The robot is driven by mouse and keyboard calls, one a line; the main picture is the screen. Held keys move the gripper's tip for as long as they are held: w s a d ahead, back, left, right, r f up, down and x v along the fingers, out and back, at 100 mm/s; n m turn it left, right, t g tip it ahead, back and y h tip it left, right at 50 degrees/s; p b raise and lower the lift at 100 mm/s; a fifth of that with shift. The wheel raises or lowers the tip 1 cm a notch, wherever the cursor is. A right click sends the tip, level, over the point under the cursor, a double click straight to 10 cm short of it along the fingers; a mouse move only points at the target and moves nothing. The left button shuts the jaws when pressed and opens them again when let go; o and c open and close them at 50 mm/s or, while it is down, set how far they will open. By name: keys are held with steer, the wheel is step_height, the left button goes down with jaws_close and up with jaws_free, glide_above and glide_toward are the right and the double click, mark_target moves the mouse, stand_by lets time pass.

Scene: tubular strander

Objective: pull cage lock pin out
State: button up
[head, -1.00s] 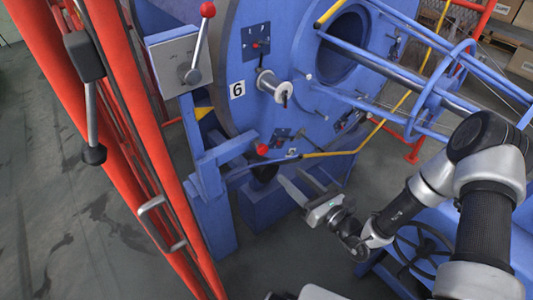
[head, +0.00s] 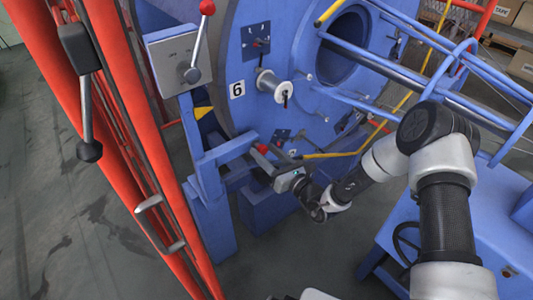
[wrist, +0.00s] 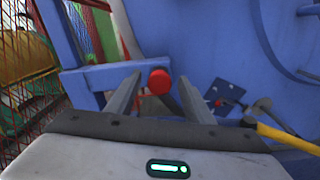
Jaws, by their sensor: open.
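The cage lock pin shows as a red round knob (head: 262,148) low on the blue machine, beside a blue frame bar. In the wrist view the red knob (wrist: 159,82) appears between my two grey fingers, near the line of their tips. My gripper (head: 270,161) is open and just in front of the knob, with one finger to each side as the wrist view shows it. I cannot tell whether the fingers touch the knob.
A blue bracket frame (head: 208,180) stands left of the knob. Red fence posts (head: 165,190) stand at the left, with free floor beyond.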

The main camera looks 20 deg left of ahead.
mark_target(265, 151)
steer(key=shift+c, duration=0.2)
jaws_close()
steer(key=p+v, duration=0.1)
steer(key=v, duration=0.2)
steer(key=shift+d, duration=0.1)
steer(key=shift+s+f, duration=0.1)
steer(key=shift+f, duration=0.05)
steer(key=shift+o, duration=0.2)
jaws_free()
steer(key=shift+d, duration=0.1)
steer(key=shift+d, duration=0.1)
steer(key=p+v, duration=0.1)
steer(key=v, duration=1.6)
steer(key=shift+s, duration=0.2)
steer(key=shift+d, duration=0.1)
